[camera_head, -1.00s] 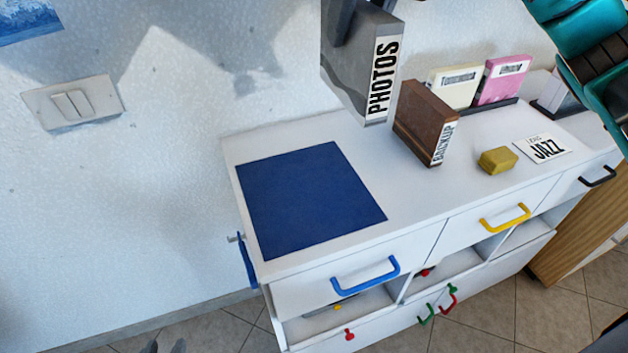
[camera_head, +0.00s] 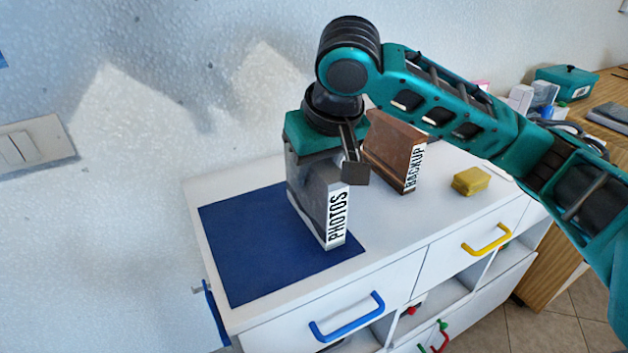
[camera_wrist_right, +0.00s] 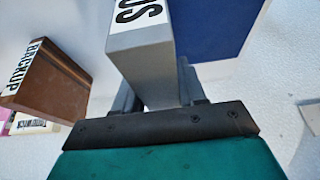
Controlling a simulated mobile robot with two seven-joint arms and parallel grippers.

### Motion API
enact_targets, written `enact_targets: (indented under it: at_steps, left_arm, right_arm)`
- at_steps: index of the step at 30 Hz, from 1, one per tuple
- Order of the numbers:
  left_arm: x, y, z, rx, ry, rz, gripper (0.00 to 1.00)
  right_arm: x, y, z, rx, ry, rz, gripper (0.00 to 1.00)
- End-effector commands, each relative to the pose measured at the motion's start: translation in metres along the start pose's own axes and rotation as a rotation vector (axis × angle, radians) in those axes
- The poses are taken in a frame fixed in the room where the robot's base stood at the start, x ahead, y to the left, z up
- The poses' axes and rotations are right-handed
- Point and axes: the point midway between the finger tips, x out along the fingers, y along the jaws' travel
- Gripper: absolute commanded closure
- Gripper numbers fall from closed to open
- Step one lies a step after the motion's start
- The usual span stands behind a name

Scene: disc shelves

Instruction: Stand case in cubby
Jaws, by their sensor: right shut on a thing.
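The grey case labelled PHOTOS (camera_head: 312,205) is upright at the right part of the blue mat (camera_head: 245,255) on the white cabinet top. I cannot tell whether its base touches the mat. My right gripper (camera_head: 340,170) comes from above and is shut on the case near its top. In the right wrist view the grey case (camera_wrist_right: 140,60) sits between the fingers. A brown case labelled BACKUP (camera_head: 395,150) stands upright to the right, apart from the grey case. The cabinet's open cubbies (camera_head: 445,298) show partly below the drawers. My left gripper is not in view.
A yellow block (camera_head: 470,181) lies on the top, right of the brown case. Drawer fronts carry a blue handle (camera_head: 347,318) and a yellow handle (camera_head: 487,240). A wooden desk (camera_head: 560,265) with a teal box (camera_head: 567,82) is at the right. The wall rises behind the cabinet.

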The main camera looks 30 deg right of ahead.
Motion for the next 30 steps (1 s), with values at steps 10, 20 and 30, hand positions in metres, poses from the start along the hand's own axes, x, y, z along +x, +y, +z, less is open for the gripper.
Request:
enact_targets:
  at_steps: [10,20,30]
  left_arm:
    - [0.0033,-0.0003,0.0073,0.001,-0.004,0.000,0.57]
    - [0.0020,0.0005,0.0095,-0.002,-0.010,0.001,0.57]
    - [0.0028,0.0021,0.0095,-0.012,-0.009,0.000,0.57]
  right_arm:
    - [0.0164,-0.0001,0.0067,0.000,0.001,-0.001,0.98]
    - [0.0195,0.0001,0.0082,0.000,-0.001,0.001,0.42]
    - [0.0188,0.0000,0.0078,0.000,0.000,0.000,0.34]
